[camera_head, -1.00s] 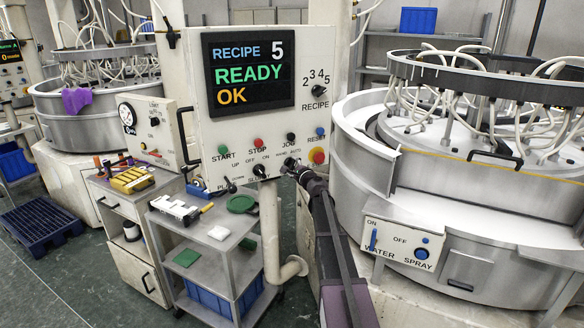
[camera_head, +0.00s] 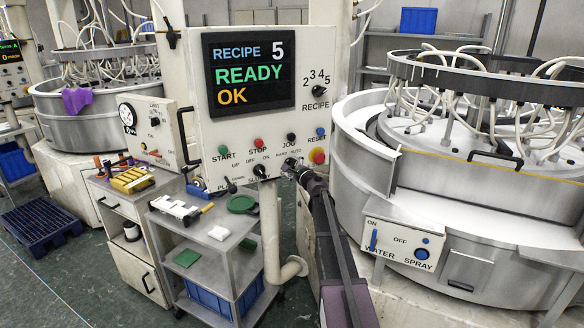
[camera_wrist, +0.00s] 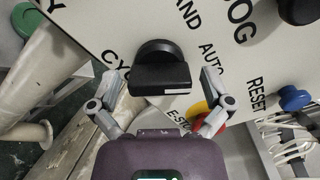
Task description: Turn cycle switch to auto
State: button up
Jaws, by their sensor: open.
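The cycle switch, a black knob with a raised grip bar (camera_wrist: 160,78), sits on the white control panel (camera_wrist: 130,20). HAND and AUTO are printed above and to the right of it in the wrist view, and CYC shows to its left. Which word the knob points at is not clear. My gripper (camera_wrist: 162,88) is open, with one finger on each side of the grip bar; whether they touch it is not clear.
A red button (camera_head: 317,156) and a blue RESET button (camera_wrist: 291,98) are to the right of the switch. The black SLURRY-side knob (camera_head: 260,171) is to its left. A slim grey cart (camera_head: 215,245) stands below, and a large lapping machine (camera_head: 450,180) at right.

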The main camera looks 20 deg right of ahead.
jog(key=s, duration=1.2)
jog(key=shift+d, duration=0.3)
dwell(0.4)
jog(key=s+a+f+n+g+y, duration=0.4)
jog(key=a+n, duration=0.3)
jog(key=a, duration=0.4)
jog(key=s+a+f+n+g+y, duration=0.2)
jog(key=s+a+f+n+g, duration=0.35)
jog(key=a, duration=0.65)
jog(key=s+a+f+n+g+h, duration=0.2)
jog(key=s+f+n+g+h, duration=0.1)
jog(key=s, duration=0.6)
jog(key=s+a+f+n+g+h, duration=0.3)
jog(key=s+f+n+g+h, duration=0.1)
jog(key=s+n, duration=0.4)
jog(key=shift+s+f+g, duration=0.75)
jog(key=shift+s+f, duration=0.3)
jog(key=shift+s, duration=0.25)
